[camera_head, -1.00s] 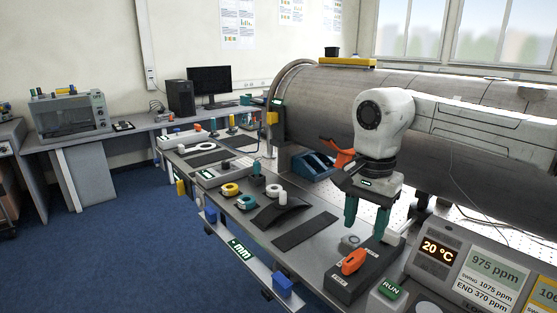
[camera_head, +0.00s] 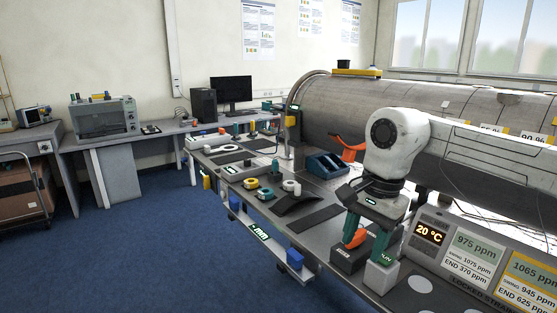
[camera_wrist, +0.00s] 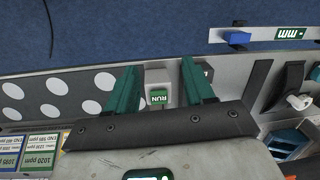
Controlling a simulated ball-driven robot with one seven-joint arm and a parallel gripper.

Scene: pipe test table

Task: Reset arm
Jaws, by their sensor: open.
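My gripper (camera_head: 365,243) points down at the near end of the table, its two green fingers apart with nothing between them. It also shows in the wrist view (camera_wrist: 158,68). The white box with the green RUN label (camera_head: 380,276) is just below and beside the right finger. In the wrist view the RUN box (camera_wrist: 159,102) appears between the fingers; I cannot tell whether they touch it. An orange knob (camera_head: 356,238) on a dark box (camera_head: 344,262) is by the left finger and partly hidden by it.
A large grey pipe (camera_head: 390,110) runs behind my arm. A display panel (camera_head: 470,250) stands close on the right. Tape rolls (camera_head: 265,194) and a blue bin (camera_head: 326,165) are farther along the table. A shelf marked mm (camera_head: 262,233) hangs off the front edge.

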